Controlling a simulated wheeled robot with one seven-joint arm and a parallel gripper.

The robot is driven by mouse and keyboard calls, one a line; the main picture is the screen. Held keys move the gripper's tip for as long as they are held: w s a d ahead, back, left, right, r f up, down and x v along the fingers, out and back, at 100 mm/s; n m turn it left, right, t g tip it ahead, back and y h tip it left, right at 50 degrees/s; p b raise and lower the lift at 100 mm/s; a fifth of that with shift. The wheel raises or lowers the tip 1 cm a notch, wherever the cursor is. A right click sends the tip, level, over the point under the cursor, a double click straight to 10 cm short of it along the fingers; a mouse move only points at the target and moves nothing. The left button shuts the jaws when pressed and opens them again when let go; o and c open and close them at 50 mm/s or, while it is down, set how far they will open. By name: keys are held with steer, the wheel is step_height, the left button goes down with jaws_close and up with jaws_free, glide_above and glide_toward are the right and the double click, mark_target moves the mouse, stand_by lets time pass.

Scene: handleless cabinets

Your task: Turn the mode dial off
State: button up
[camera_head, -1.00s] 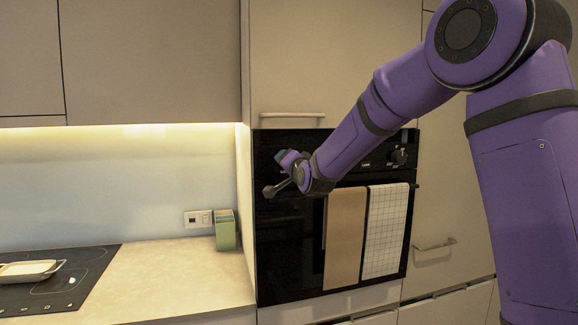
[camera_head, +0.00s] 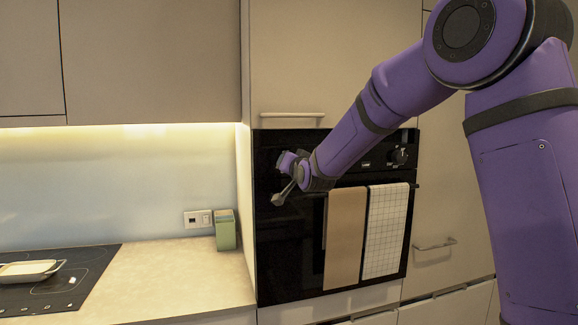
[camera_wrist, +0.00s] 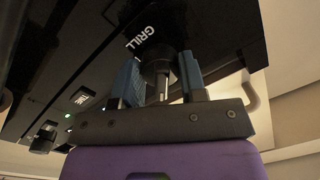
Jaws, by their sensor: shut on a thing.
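The oven (camera_head: 290,240) has a black front with a control panel along its top. In the wrist view, a dark dial (camera_wrist: 156,66) sits just below a white GRILL label (camera_wrist: 140,38) on the panel. My gripper (camera_wrist: 160,76) has its two blue fingers on either side of this dial and is shut on it. In the head view, my gripper (camera_head: 286,161) is at the left part of the oven panel, and my wrist hides the dial there. The dial's pointer mark cannot be made out.
Another knob (camera_head: 398,157) is at the panel's right; a knob (camera_wrist: 42,137) also shows in the wrist view near a TIME label (camera_wrist: 82,99). A brown towel (camera_head: 344,235) and a checked towel (camera_head: 385,230) hang below my forearm. A green box (camera_head: 225,230) stands on the counter.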

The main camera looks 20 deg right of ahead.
steer(key=n, duration=0.4)
steer(key=shift+n+h, duration=0.3)
steer(key=shift+n, duration=1.4)
steer(key=o, duration=0.9)
steer(key=s, duration=1)
steer(key=shift+s+d+r, duration=0.2)
steer(key=shift+s+r, duration=0.2)
